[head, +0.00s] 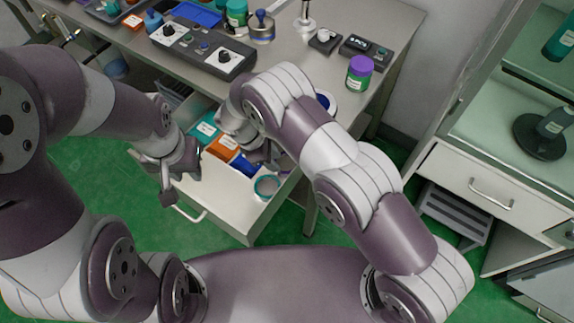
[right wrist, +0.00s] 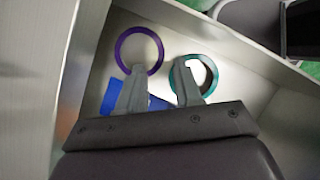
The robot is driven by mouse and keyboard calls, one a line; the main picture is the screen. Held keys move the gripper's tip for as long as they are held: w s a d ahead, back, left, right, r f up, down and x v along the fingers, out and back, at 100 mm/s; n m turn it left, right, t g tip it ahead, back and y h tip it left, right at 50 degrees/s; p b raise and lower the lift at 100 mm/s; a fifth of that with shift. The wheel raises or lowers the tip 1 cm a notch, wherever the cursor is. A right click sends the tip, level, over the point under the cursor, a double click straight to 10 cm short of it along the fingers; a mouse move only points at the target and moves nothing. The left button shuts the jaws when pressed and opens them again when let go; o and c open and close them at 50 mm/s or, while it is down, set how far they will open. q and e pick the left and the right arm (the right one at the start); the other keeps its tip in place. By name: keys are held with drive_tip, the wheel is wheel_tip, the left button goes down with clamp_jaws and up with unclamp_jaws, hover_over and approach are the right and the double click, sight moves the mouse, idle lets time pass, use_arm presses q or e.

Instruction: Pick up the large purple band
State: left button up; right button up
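The large purple band (right wrist: 139,34) is a thin ring lying in the open drawer (right wrist: 235,78), at the upper left of the right wrist view. I cannot make it out in the head view, where my right arm covers part of the drawer. My right gripper (right wrist: 158,68) is open over the drawer. Its left finger overlaps the band's lower edge in the picture; I cannot tell whether they touch. Its right finger overlaps a teal ring (right wrist: 213,75), also seen in the head view (head: 267,186).
The drawer also holds teal, orange (head: 222,148) and blue (head: 245,166) items. The table (head: 300,85) above carries a grey control box (head: 205,50) and a purple-lidded jar (head: 360,72). A cabinet (head: 470,175) stands at right. Green floor is open at left.

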sight(284, 178)
drive_tip(key=shift+d+f, duration=0.4)
drive_tip(key=shift+f, duration=0.1)
drive_tip(key=x, duration=0.3)
drive_tip(key=p+x, duration=0.1)
drive_tip(key=x, duration=0.1)
drive_tip(key=shift+s+a, duration=0.15)
drive_tip(key=shift+s, duration=0.15)
drive_tip(key=shift+f, duration=0.4)
clamp_jaws()
